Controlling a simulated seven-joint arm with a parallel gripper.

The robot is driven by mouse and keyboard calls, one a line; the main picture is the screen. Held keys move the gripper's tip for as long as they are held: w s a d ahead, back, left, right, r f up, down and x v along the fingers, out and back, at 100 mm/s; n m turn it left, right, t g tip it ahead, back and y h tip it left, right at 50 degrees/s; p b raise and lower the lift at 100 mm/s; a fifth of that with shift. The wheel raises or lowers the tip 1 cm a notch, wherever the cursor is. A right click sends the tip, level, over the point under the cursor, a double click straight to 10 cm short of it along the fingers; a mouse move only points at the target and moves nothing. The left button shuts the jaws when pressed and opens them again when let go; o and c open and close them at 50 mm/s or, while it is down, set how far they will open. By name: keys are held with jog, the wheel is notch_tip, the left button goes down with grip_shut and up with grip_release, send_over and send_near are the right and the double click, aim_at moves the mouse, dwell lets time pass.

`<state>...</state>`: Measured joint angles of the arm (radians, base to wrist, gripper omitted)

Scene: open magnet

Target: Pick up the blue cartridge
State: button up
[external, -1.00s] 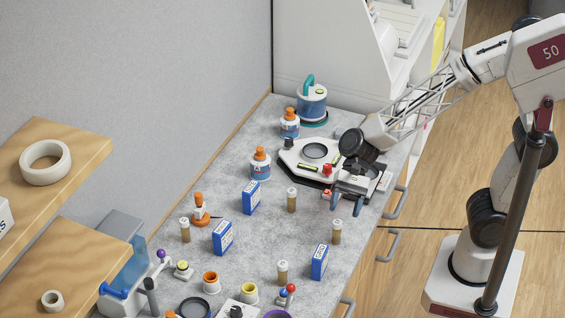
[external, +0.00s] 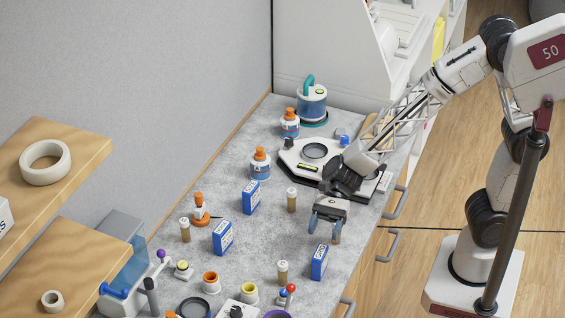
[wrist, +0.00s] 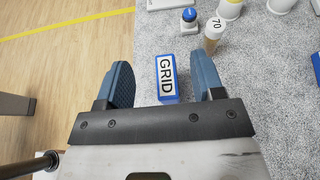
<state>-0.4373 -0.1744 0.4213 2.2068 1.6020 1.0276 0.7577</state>
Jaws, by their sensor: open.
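Three blue cartridges with white labels stand on the grey bench: one at the front right (external: 320,262), one at left (external: 222,238) and one further back (external: 251,197). My gripper (external: 325,228) is open and empty above the bench, just behind the front-right cartridge. In the wrist view a blue cartridge marked GRID (wrist: 166,80) shows between the two blue fingers, beyond the palm and untouched. It seems to be the front-right one. Part of another blue cartridge (wrist: 316,68) shows at the right edge.
Another vial (external: 282,272) stands left of the front-right cartridge; a vial marked 70 (wrist: 213,35) shows in the wrist view. A red-and-blue-knobbed piece (external: 287,292) is nearby. Drawer handles (external: 388,245) line the bench's right edge.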

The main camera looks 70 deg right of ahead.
aim_at(323, 245)
jog(key=shift+f, duration=1.35)
jog(key=shift+f, duration=0.4)
jog(key=f, duration=0.1)
jog(key=a+f, duration=0.1)
jog(key=f, duration=0.1)
jog(key=shift+s, duration=0.1)
jog(key=shift+x, duration=1)
jog(key=c, duration=1)
